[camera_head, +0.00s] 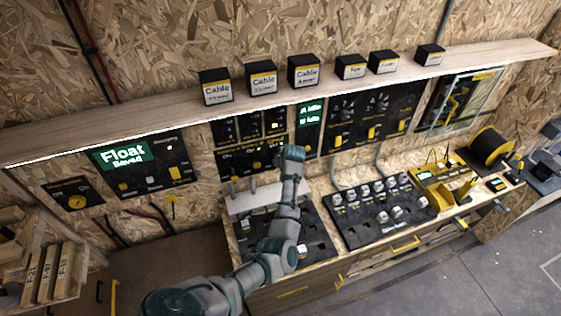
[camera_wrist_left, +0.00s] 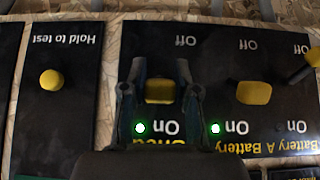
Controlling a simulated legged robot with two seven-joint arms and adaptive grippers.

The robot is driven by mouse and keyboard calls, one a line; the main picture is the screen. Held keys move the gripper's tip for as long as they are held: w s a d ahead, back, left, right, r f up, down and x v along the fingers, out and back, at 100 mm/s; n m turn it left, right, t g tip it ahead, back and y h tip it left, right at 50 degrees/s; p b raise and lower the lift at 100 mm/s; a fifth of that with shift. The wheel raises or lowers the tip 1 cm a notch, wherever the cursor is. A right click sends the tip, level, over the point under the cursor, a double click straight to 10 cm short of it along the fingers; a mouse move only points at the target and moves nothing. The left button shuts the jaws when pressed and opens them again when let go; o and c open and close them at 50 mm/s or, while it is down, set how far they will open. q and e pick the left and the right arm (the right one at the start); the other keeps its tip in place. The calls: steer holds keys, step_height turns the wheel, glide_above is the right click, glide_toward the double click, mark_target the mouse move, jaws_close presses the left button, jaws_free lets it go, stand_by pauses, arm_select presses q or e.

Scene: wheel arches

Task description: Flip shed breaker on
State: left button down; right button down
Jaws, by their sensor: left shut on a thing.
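The shed breaker is a yellow toggle (camera_wrist_left: 160,91) on a black panel, seen upside down in the left wrist view. Its label, partly covered, ends in "hed", with "On" below and "Off" above in that picture. The toggle shows about midway between the two words. My left gripper (camera_wrist_left: 160,88) has one finger on each side of the toggle and is shut on it. In the head view my left gripper (camera_head: 291,153) is at the wall panels, and my arm hides the breaker there. My right gripper is not in view.
A yellow Battery A toggle (camera_wrist_left: 253,92) sits close beside the gripper. A "Hold to test" button (camera_wrist_left: 51,79) is on the other side. Below the panels, a bench holds a black tray (camera_head: 380,220) of small parts and a yellow stand (camera_head: 445,185). A shelf (camera_head: 140,124) runs above the panels.

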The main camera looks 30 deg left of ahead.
arm_select(q)
steer(key=c, duration=0.9)
jaws_free()
steer(key=shift+w+r, duration=0.2)
steer(key=shift+r, duration=0.25)
steer(key=shift+o, duration=0.3)
steer(key=shift+f, duration=0.2)
steer(key=shift+s, duration=0.1)
steer(key=v, duration=1.1)
steer(key=shift+d+r, duration=0.25)
steer(key=shift+r, duration=0.1)
steer(key=shift+s, duration=0.15)
